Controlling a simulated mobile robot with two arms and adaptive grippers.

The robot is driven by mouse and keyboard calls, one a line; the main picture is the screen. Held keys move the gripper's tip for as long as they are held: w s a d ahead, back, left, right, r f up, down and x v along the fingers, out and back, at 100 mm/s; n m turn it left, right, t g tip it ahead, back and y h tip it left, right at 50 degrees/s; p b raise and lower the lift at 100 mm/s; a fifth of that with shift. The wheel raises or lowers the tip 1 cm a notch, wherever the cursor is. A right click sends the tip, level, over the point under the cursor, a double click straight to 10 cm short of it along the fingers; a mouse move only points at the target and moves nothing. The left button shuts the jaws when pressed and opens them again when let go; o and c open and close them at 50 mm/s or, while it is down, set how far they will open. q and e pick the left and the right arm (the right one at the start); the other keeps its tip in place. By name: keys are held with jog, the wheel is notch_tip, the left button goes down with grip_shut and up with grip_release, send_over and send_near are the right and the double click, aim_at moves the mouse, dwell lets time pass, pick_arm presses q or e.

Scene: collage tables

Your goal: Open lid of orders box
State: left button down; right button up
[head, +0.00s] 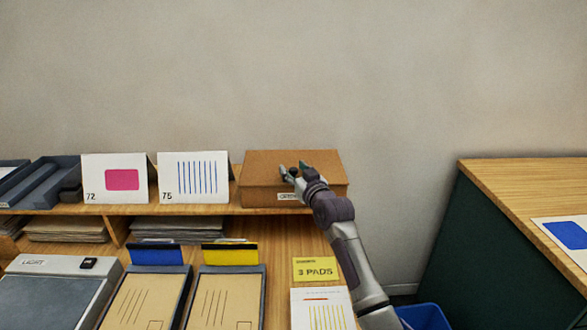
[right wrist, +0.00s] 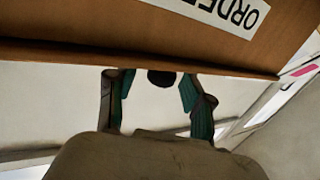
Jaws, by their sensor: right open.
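The orders box (head: 258,190) is a brown box on the raised shelf against the wall, with its lid (head: 270,158) lying flat and closed. A white label (head: 290,196) is on its front, partly covered by my right gripper. My right gripper (head: 293,172) is open and empty at the box's upper front edge. In the right wrist view, the open fingers (right wrist: 158,92) are at the edge of the brown box (right wrist: 120,35), whose label (right wrist: 225,14) reads "ORDE…". I cannot tell whether they touch it. My left gripper is out of view.
Cards 72 (head: 115,179) and 75 (head: 193,178) stand left of the box. Below are envelope boards (head: 228,295), a grey light box (head: 55,295) and a yellow "3 PADS" note (head: 315,269). A blue bin (head: 424,316) and another table (head: 530,180) are at right.

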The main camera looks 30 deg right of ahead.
jog(key=shift+w, duration=0.35)
grip_shut()
